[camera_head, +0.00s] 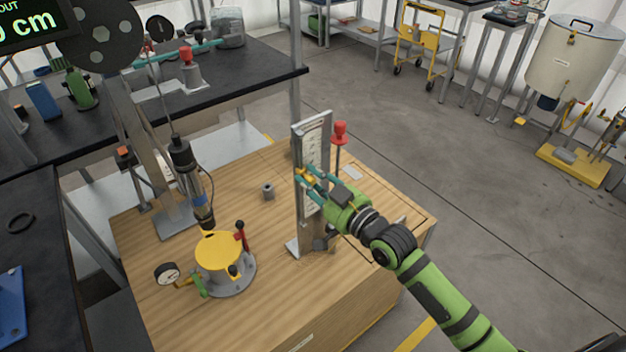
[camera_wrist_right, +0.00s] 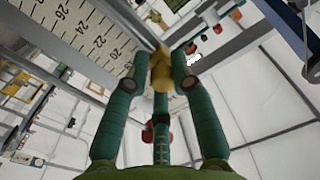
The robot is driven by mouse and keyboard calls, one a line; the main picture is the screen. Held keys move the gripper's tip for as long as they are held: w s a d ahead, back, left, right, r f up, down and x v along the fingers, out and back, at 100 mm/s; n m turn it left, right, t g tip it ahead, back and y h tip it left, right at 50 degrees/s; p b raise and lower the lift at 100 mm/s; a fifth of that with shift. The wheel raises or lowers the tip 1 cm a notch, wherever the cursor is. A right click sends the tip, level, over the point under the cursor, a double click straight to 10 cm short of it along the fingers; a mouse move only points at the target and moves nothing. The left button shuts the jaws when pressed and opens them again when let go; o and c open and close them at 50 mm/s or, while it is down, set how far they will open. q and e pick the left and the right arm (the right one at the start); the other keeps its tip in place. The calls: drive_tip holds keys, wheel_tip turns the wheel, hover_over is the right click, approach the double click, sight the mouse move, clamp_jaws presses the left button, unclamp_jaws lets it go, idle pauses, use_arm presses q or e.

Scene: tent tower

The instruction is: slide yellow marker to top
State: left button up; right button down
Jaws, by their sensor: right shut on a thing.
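The yellow marker (camera_head: 307,174) sits on the upright scale post (camera_head: 313,148), somewhat below the middle of its height. It also shows in the right wrist view (camera_wrist_right: 162,68), beside a ruled scale (camera_wrist_right: 85,30) with printed numbers. My right gripper (camera_head: 311,181) reaches in from the right and is shut on the yellow marker, its teal fingers on either side of it. In the right wrist view the fingertips (camera_wrist_right: 160,80) touch the marker's sides. The fingers hide part of the post. My left gripper is not in view.
A red-topped rod (camera_head: 339,133) stands just behind and right of the post. A yellow-topped device (camera_head: 219,250) with a gauge stands left on the wooden table (camera_head: 290,325). A hanging cylinder (camera_head: 187,165) is above it. A small grey cylinder (camera_head: 267,190) stands between.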

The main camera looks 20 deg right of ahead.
drive_tip(key=r+p, duration=0.1)
drive_tip(key=r, duration=0.2)
drive_tip(key=shift+a+r+p, duration=0.15)
drive_tip(key=shift+a+p, duration=0.05)
drive_tip(key=shift+p, duration=0.1)
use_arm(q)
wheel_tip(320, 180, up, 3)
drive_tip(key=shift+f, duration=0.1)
use_arm(e)
drive_tip(key=c, duration=1.1)
unclamp_jaws()
drive_tip(key=shift+a, duration=0.1)
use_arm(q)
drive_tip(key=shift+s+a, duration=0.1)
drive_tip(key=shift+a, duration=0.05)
use_arm(e)
drive_tip(key=shift+s, duration=0.1)
drive_tip(key=shift+s+d+f, duration=0.2)
drive_tip(key=shift+d, duration=0.05)
drive_tip(key=v, duration=1.1)
drive_tip(key=shift+s+r, duration=0.1)
drive_tip(key=shift+s, duration=0.15)
drive_tip(key=shift+a, duration=0.15)
